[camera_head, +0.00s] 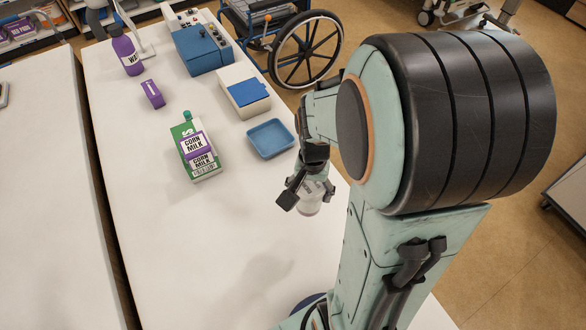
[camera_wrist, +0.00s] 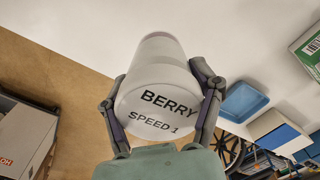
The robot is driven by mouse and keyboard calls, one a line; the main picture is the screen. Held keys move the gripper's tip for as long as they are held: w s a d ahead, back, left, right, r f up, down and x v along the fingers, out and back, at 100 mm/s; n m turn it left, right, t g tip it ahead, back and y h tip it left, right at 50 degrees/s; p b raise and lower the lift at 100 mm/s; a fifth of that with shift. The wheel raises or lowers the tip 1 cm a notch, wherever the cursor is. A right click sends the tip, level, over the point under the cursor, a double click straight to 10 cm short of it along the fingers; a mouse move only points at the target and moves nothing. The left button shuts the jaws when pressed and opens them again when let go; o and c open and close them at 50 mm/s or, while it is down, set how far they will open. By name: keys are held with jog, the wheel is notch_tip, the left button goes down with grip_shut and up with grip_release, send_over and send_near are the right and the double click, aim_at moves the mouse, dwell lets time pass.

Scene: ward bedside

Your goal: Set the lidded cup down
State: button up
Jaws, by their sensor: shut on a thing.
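My gripper (camera_head: 307,193) is near the right edge of the white table (camera_head: 225,235) in the head view. It is shut on the lidded cup (camera_head: 309,206), a pale, whitish cup partly hidden by the fingers. In the wrist view the cup (camera_wrist: 160,82) fills the space between the two fingers, one on each side. It carries the dark words "BERRY" and "SPEED 1". I cannot tell whether its base touches the table.
A blue tray (camera_head: 270,138) is just beyond my gripper. A green corn milk carton (camera_head: 194,155) stands to the left. Farther back are a white box with a blue panel (camera_head: 244,93), a purple box (camera_head: 152,93) and a purple bottle (camera_head: 125,52). The table's front is clear.

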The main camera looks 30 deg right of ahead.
jog(key=shift+s+a+r, duration=0.15)
jog(key=shift+s+r, duration=0.05)
jog(key=shift+s, duration=0.2)
jog(key=shift+n, duration=0.3)
